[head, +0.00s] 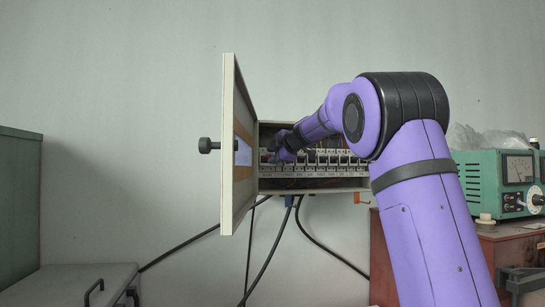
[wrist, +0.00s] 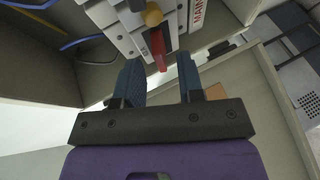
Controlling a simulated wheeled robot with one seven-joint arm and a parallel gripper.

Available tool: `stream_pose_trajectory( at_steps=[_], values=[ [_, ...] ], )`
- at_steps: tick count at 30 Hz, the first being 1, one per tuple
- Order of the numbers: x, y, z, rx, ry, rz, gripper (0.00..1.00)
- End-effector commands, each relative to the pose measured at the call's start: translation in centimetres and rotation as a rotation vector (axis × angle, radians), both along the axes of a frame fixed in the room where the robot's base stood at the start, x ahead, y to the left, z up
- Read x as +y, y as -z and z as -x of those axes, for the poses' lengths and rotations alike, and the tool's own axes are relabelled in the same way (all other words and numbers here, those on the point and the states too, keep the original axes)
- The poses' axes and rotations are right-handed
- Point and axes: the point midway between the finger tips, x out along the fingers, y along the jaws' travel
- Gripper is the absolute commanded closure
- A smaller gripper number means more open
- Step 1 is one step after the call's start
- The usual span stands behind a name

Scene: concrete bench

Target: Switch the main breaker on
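The main breaker sits at the left end of the breaker row in the open electrical box (head: 335,184). In the wrist view, a red lever (wrist: 158,52) and a yellowish round knob (wrist: 153,15) show on the white breaker fronts, near a sideways "MAIN" label (wrist: 198,14). My gripper (wrist: 159,75) is open, with its two blue pads apart and the red lever between and just beyond them. I see no clear contact. Whether the lever is on or off I cannot tell.
The box door (head: 229,150), with its black knob (head: 208,146), stands open on the left. Black cables (head: 268,262) hang below. A green meter unit (head: 497,184) stands on the right. In the wrist view, blue and yellow wires (wrist: 80,42) run inside the box.

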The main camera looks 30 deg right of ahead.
Motion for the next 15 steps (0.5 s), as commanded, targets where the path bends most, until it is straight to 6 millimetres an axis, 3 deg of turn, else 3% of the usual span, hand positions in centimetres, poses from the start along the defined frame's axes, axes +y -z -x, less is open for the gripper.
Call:
stream_pose_trajectory(
  at_steps=[15],
  values=[
    [-1.1, -2.9, 8.1, -0.002, 0.000, 0.000, 0.65]
  ],
)
